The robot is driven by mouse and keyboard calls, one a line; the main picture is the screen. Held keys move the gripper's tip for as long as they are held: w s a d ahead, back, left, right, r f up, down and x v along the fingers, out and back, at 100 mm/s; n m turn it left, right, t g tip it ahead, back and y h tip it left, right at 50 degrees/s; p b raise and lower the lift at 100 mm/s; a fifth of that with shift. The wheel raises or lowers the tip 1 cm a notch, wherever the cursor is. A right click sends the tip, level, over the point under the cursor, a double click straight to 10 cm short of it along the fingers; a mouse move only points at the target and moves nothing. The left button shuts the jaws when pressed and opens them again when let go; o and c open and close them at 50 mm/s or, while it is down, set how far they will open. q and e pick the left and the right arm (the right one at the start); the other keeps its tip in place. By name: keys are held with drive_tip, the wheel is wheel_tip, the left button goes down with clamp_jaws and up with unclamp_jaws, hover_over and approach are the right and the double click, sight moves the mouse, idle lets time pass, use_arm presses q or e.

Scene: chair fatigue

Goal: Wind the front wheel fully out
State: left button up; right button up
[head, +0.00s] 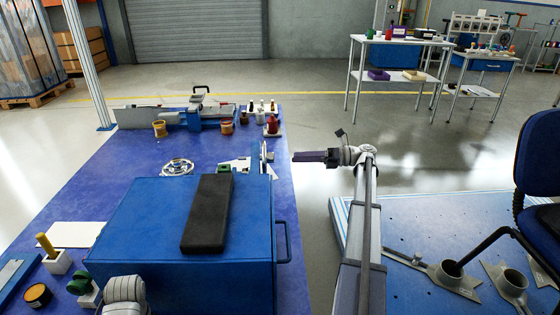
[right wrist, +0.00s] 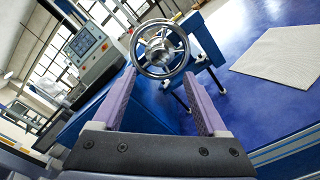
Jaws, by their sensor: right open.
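The front wheel is a silver handwheel with spokes and a central hub (right wrist: 160,48). In the right wrist view it sits just ahead of my right gripper (right wrist: 160,75), framed between the two purple fingers. In the head view a thin upright wheel (head: 264,156) shows nearly edge-on at the right edge of the blue bench. My right gripper (head: 296,157) points left at it, with a small gap between. The right gripper is open and empty. The left gripper is not visible; only a pale part of my left arm shows at the bottom.
A large blue box (head: 140,225) with a black pad (head: 207,212) stands on the bench in front. A silver ring-shaped part (head: 177,167) lies behind it. A blue platform with a chair (head: 540,160) is at right. Bare floor lies beyond my right gripper.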

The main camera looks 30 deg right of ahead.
drive_tip(key=x, duration=0.7)
drive_tip(key=shift+a, duration=0.15)
drive_tip(key=shift+c, duration=0.4)
clamp_jaws()
